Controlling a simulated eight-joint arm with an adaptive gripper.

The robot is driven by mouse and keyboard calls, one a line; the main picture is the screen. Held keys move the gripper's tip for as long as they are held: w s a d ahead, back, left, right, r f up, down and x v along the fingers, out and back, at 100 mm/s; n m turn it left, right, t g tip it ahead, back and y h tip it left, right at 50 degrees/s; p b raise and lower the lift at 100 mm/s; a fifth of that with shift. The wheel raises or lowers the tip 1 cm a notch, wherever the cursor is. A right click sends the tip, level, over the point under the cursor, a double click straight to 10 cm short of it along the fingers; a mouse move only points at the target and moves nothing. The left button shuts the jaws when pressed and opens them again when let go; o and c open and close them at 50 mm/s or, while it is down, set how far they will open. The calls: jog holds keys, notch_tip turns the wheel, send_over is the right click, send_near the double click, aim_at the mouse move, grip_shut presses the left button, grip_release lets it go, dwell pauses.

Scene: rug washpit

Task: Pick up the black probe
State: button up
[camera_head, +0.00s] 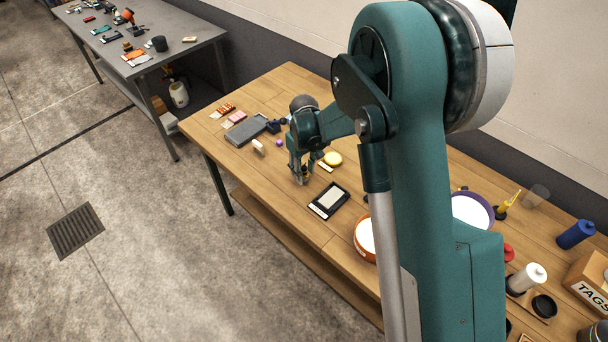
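My gripper (300,178) points down over the wooden table (262,92), near its front edge. A small dark shape with a yellowish spot shows between its fingers, but I cannot tell whether it is a held thing or part of the gripper. I cannot make out a black probe for certain. A small dark item (273,127) lies beside a grey flat case (246,131), behind and left of the gripper. A black-framed panel with a pale face (329,201) lies right of the gripper, apart from it.
An orange-rimmed bowl (364,236) stands right of the panel. My arm hides much of the table's middle.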

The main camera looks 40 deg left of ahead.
aim_at(304, 167)
grip_shut()
dwell(0.3)
jog(key=shift+r, duration=5.05)
